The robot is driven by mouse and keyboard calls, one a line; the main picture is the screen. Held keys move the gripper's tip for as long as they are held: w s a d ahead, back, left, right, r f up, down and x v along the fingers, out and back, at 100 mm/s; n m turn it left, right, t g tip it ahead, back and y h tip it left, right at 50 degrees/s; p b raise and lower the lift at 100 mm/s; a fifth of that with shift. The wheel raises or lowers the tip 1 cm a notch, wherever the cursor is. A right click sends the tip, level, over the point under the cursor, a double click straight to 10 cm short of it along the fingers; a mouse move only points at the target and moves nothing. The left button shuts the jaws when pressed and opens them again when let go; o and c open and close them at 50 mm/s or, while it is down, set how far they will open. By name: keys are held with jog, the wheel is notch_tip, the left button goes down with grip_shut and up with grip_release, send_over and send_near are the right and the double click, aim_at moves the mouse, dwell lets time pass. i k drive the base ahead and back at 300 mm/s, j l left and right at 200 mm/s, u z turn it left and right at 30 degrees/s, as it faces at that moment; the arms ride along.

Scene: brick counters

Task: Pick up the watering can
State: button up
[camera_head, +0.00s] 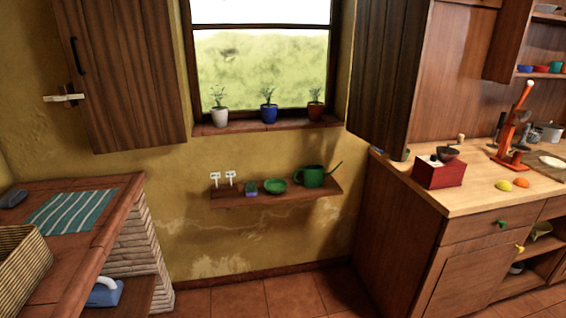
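A green watering can (311,177) stands upright on a narrow wooden wall shelf (275,199) below the window. Its thin dark spout points up to the right, near the shelf's right end. A green bowl (275,186) sits just left of it on the same shelf. My gripper and arm do not show in this view, so nothing is seen near the can.
Potted plants stand on the window sill (266,127) above the shelf. A brick counter (125,195) with a striped cloth (72,211) is at left. A wooden counter (440,196) with a red box (440,173) stands at right. Tiled floor (262,292) between them looks clear.

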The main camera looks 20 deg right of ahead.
aim_at(313, 175)
jog(key=i, duration=1.9)
